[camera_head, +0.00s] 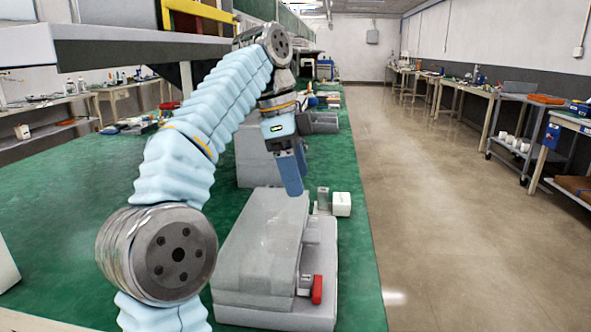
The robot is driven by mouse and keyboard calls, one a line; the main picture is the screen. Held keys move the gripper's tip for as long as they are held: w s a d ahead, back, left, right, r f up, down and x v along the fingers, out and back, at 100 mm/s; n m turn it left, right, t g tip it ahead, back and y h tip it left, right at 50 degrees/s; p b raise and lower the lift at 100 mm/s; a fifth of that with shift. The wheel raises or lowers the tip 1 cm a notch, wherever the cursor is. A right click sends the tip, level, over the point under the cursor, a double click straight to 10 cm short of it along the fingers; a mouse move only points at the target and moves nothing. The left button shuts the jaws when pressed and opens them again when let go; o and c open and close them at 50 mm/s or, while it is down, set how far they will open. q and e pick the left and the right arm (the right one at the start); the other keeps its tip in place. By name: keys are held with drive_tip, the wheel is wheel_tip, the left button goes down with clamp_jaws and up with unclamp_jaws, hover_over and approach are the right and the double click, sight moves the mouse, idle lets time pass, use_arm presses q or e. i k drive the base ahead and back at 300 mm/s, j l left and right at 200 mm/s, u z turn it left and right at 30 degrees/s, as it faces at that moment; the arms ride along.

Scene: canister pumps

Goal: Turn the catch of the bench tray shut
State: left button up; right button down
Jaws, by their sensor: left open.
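The grey bench tray (262,245) sits on the green bench top, near its right edge. A red catch (317,289) is on the tray's right side, near its front end. I cannot tell from this view whether the catch is turned open or shut. My left gripper (291,188) points down above the tray's far end, apart from the catch. Its blue fingers overlap in this view. It is open and nothing shows between the fingers. My right gripper is not in view.
A small white block (341,204) stands just beyond the tray, beside small grey parts. A larger grey box (250,160) is behind my left arm. A shelf (140,45) overhangs the bench at upper left. The bench surface (70,230) at left is largely clear.

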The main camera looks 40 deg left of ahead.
sight(316, 297)
drive_tip(key=k+l, duration=0.2)
drive_tip(key=l, duration=0.2)
drive_tip(key=k+l, duration=0.2)
drive_tip(key=l, duration=0.2)
drive_tip(key=k+l, duration=0.2)
drive_tip(key=l, duration=0.2)
